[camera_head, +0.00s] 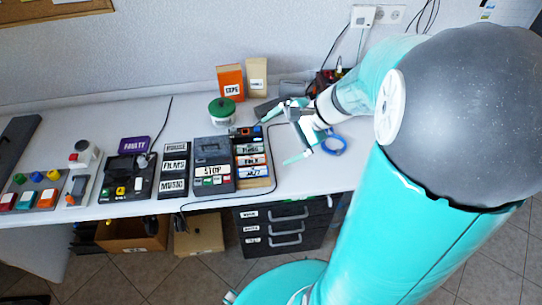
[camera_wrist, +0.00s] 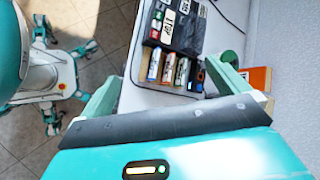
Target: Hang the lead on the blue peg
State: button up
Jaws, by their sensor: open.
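My gripper (camera_head: 276,138) is open and empty over the right part of the white table, its fingers spread beside the cassette rack. In the wrist view the two green fingers of my gripper (camera_wrist: 170,72) stand wide apart. A thin dark lead (camera_head: 275,172) lies on the table, running around the right side of the cassette rack and towards the front edge; it also shows in the wrist view (camera_wrist: 229,20). A blue ring-shaped thing (camera_head: 343,145) lies right of my gripper. I cannot make out a blue peg for certain.
The cassette rack (camera_head: 252,183) and a grey player labelled STOP (camera_head: 213,150) stand left of my gripper. Behind are a green-lidded jar (camera_head: 221,108) and an orange box (camera_head: 230,80). A drawer unit (camera_head: 285,225) is below. Table between rack and blue ring is mostly clear.

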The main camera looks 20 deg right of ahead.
jog(key=s+a+r+n+t+h, duration=0.1)
jog(key=s+a+r+n+h, duration=0.6)
jog(key=s+r+n, duration=0.3)
jog(key=s+a+n, duration=0.1)
jog(key=s+n, duration=0.1)
jog(key=n, duration=0.2)
jog(key=shift+s+a+n, duration=0.2)
jog(key=shift+a+n, duration=0.1)
jog(key=shift+n, duration=0.1)
jog(key=shift+r, duration=0.15)
jog(key=shift+c, duration=0.4)
